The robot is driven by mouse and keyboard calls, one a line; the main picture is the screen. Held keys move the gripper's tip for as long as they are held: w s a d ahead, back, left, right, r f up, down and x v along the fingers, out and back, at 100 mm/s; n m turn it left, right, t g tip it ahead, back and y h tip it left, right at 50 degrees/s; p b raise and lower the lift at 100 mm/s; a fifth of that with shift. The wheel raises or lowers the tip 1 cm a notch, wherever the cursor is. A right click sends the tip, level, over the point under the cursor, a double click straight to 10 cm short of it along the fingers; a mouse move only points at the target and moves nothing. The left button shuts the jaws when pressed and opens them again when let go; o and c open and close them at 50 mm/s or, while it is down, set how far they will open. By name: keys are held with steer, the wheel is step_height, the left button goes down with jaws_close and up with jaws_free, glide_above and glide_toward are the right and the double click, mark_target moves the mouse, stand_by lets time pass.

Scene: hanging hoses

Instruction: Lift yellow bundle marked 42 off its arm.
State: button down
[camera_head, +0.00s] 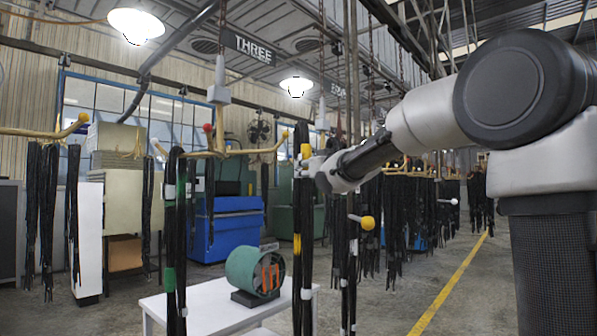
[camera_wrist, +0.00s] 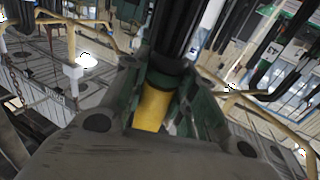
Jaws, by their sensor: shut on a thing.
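A bundle of black hoses with yellow bands (camera_head: 297,245) hangs upright in the middle of the head view. My gripper (camera_head: 318,172) reaches in from the right at its upper part and is shut on it. In the wrist view, the yellow band (camera_wrist: 152,108) lies between my gripper's fingers (camera_wrist: 165,90), with black hose above it. The bundle's top is close to the tip of a yellow rack arm (camera_head: 260,150); I cannot tell whether they touch. I cannot read the number 42 on it.
A green-banded bundle (camera_head: 170,220) hangs to the left on the same rack. A white table (camera_head: 210,312) with a green motor-like unit (camera_head: 241,268) stands below. A yellow ball-tipped peg (camera_head: 367,223) is close on the right. Open floor lies beyond, by the yellow line (camera_head: 440,300).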

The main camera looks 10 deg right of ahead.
steer(key=shift+s+d, duration=0.2)
steer(key=shift+d, duration=0.85)
steer(key=shift+s+d, duration=0.15)
steer(key=shift+d, duration=0.85)
